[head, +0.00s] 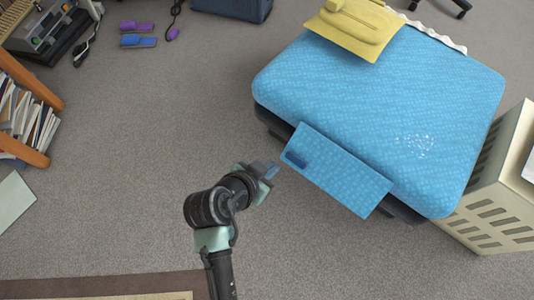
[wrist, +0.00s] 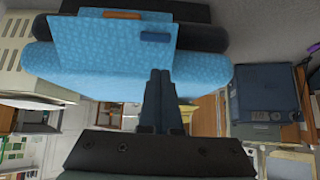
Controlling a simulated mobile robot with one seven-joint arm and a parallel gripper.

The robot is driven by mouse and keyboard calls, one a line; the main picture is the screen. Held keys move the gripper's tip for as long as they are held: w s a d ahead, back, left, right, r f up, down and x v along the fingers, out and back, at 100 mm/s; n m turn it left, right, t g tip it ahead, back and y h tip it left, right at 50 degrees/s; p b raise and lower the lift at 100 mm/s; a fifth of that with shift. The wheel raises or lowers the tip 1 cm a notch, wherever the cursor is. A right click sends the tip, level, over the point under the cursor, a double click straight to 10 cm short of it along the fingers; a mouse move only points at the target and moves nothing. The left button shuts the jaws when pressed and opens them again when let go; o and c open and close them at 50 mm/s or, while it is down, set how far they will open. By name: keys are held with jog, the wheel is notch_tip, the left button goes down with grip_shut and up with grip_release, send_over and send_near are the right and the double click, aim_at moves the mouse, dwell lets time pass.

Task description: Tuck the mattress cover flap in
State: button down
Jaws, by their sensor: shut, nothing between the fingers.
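The blue patterned mattress (head: 390,110) lies on a dark base in the head view, and its blue side shows in the wrist view (wrist: 205,72). The cover flap (head: 345,180), a flat blue rectangle, sticks out from the mattress's near-left side. It bears a dark blue patch (head: 297,159) at its left end. The flap also shows in the wrist view (wrist: 100,48), with the patch (wrist: 156,37) near one corner. My gripper (head: 272,169) is shut and empty, just left of the patch end; its fingers (wrist: 160,74) point toward the flap. Contact cannot be told.
A yellow folded item (head: 352,28) lies on the mattress's far end. A cream slatted crate (head: 497,190) stands close at its right. A wooden bookshelf (head: 30,115) is at the left. Purple and blue items (head: 138,34) lie on the floor. The carpet left of the mattress is mostly clear.

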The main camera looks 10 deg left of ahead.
jog(key=s, duration=0.1)
jog(key=b, duration=0.8)
send_near(295, 160)
jog(key=x, duration=0.5)
jog(key=shift+w+f, duration=0.15)
jog(key=shift+f, duration=0.1)
jog(key=shift+w+d+f+b, duration=0.2)
jog(key=shift+w+f+b, duration=0.25)
jog(key=shift+b, duration=0.1)
jog(key=shift+r, duration=0.1)
